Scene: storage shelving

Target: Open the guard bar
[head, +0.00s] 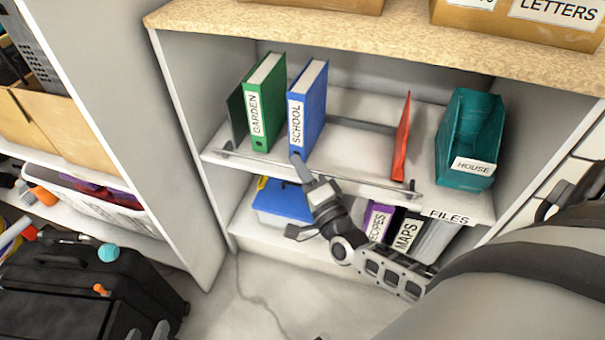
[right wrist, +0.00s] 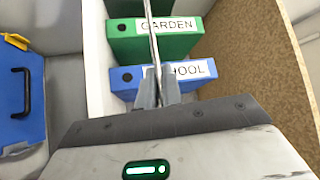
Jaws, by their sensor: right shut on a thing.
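The guard bar (head: 365,182) is a thin metal rod across the front of the upper shelf, with a small bracket near each end. It runs low along the shelf edge in the head view. My right gripper (head: 303,168) reaches in from the right and is at the bar, just in front of the blue SCHOOL binder (head: 309,105). In the right wrist view the rod (right wrist: 154,42) passes between the closed fingers (right wrist: 157,88), so the gripper is shut on it. My left gripper is not in view.
A green GARDEN binder (head: 265,105), a red folder (head: 402,138) and a teal HOUSE holder (head: 470,130) stand on the upper shelf. A blue box (head: 283,202) and labelled files sit below. A black case (head: 95,285) stands at lower left.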

